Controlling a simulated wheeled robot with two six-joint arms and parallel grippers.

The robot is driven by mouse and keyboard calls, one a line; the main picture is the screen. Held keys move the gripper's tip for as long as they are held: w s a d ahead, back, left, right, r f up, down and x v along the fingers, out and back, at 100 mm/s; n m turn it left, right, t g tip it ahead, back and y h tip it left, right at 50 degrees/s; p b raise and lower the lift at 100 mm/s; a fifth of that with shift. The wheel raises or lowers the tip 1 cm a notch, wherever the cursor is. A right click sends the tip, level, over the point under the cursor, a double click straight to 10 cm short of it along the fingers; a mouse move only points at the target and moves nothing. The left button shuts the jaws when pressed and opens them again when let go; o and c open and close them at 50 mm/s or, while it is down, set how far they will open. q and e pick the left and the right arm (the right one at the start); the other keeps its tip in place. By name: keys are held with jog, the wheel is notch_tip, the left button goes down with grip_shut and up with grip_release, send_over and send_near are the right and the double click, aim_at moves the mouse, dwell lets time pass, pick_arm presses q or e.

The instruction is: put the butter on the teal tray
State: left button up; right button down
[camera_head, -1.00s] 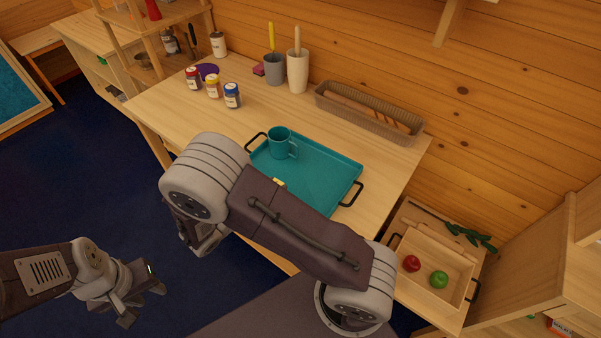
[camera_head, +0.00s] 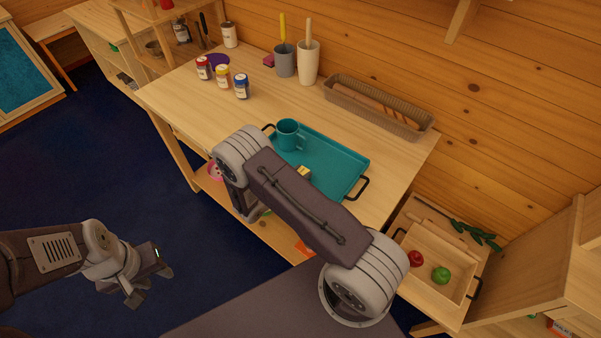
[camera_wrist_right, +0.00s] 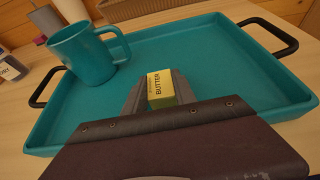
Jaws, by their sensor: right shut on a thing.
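The teal tray (camera_head: 338,164) lies on the wooden table, with a black handle at each end. A teal mug (camera_head: 288,135) stands at its left end; it also shows in the right wrist view (camera_wrist_right: 82,56). The butter, a small yellow and green block (camera_wrist_right: 160,88), is between the fingers of my right gripper (camera_wrist_right: 161,92), which is shut on it. It appears over the tray; I cannot tell if it touches the tray floor. In the head view, the butter (camera_head: 304,172) shows just past my right arm, which hides the gripper. My left gripper (camera_head: 150,285) is over the floor, with fingers apart and empty.
Several jars, one of them blue-lidded (camera_head: 242,87), stand at the table's left. A grey cup (camera_head: 285,62), a white holder (camera_head: 308,66) and a long bread basket (camera_head: 378,106) line the back. A wooden crate (camera_head: 436,262) with fruit sits at right.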

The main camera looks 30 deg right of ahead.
jog(key=shift+f, duration=0.15)
jog(key=c, duration=1)
grip_release()
